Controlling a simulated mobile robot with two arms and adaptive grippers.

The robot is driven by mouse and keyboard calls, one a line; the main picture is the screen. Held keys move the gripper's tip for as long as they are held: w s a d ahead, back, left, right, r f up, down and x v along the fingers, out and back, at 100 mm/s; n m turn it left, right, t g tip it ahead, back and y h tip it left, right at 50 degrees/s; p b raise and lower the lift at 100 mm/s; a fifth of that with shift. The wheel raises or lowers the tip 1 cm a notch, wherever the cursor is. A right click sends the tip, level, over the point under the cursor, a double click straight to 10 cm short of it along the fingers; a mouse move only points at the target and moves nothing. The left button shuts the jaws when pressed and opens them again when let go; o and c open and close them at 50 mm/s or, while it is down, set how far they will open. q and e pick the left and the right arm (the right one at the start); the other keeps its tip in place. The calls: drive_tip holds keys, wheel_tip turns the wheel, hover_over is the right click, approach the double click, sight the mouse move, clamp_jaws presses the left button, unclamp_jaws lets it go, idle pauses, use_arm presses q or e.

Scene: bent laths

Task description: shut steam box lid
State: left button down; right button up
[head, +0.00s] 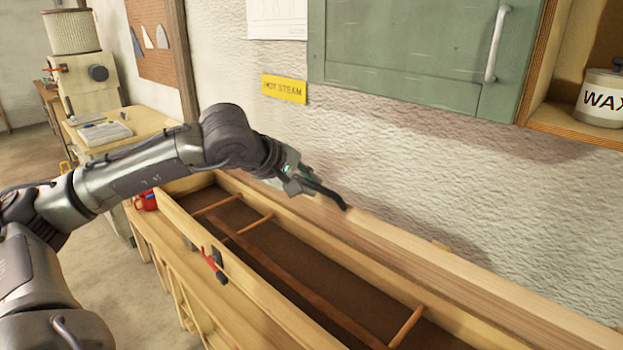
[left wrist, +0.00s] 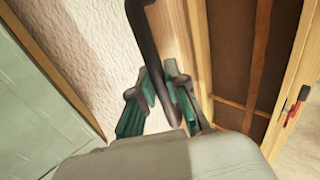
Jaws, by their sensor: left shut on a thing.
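The steam box (head: 262,293) is a long pale wooden trough standing open, with a dark interior and thin wooden rods. Its lid (head: 450,270) is a long pale board raised along the back edge, near the wall. A dark curved handle (head: 335,199) joins the lid. My left gripper (head: 310,186) is shut on this handle. In the left wrist view the handle (left wrist: 146,40) runs between the green-padded fingers (left wrist: 162,98), with the lid (left wrist: 178,45) beside it and the box's inside to the right. My right gripper is out of view.
A red-handled latch (head: 213,264) sits on the box's front wall. A textured white wall rises behind, with a yellow hot steam sign (head: 284,89) and a green cabinet (head: 415,55). A wax tin (head: 602,98) stands on a shelf at right. Floor is clear at lower left.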

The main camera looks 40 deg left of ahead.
use_arm(q)
drive_tip(key=s+f, duration=0.7)
drive_tip(key=f, duration=0.6)
drive_tip(key=s+a+f, duration=0.1)
drive_tip(key=s+f, duration=0.6)
drive_tip(key=f, duration=0.5)
drive_tip(key=shift+a+f, duration=0.15)
drive_tip(key=shift+f, duration=0.2)
drive_tip(key=c, duration=0.9)
unclamp_jaws()
drive_tip(key=shift+s, duration=0.1)
drive_tip(key=shift+r, duration=0.1)
